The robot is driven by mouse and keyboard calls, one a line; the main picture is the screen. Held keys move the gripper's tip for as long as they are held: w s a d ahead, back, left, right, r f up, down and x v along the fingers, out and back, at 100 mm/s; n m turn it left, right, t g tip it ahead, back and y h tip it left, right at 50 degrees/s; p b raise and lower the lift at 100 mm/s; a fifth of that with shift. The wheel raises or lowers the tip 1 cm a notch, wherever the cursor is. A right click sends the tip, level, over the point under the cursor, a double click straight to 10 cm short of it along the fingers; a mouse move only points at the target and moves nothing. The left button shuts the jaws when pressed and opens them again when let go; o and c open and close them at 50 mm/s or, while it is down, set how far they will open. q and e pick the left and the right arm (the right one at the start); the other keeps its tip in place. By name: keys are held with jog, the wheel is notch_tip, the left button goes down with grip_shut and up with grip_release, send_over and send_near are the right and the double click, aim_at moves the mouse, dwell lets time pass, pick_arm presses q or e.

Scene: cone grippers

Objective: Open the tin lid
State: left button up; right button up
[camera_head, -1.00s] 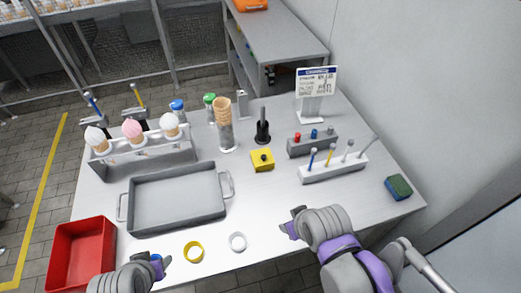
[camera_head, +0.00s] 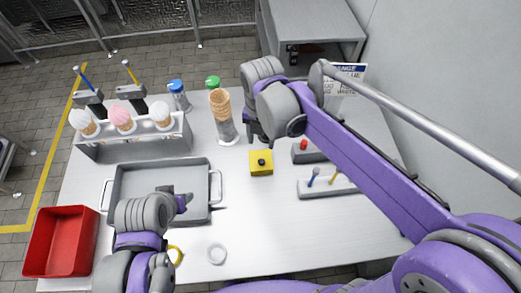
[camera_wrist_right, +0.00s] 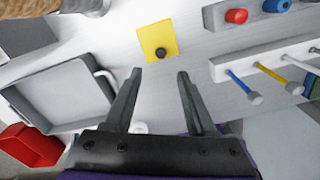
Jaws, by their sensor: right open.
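The tin is a small yellow square box (camera_head: 261,168) with a black round knob (camera_head: 262,161) on top, standing mid-table. It looks closed. It also shows in the right wrist view (camera_wrist_right: 152,35), just beyond the fingertips. My right gripper (camera_head: 258,138) is open and empty, pointing down just behind the tin in the head view. In the right wrist view my right gripper (camera_wrist_right: 160,72) has its fingers apart, with the knob ahead of the gap and not between them. My left gripper (camera_head: 184,201) is over the grey tray; its finger gap is unclear.
A grey tray (camera_head: 115,180) lies left of the tin. A cone stack (camera_head: 221,105) stands behind it. Racks with coloured knobs (camera_head: 304,145) and small tools (camera_head: 330,187) sit to the right. A red bin (camera_head: 35,262) is at front left. Table in front of the tin is clear.

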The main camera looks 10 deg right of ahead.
aim_at(261, 161)
notch_tip(261, 161, down, 10)
jog(key=shift+s+f+b, duration=0.15)
jog(key=shift+f+b, duration=0.1)
jog(key=shift+b, duration=0.15)
grip_shut()
dwell(1.4)
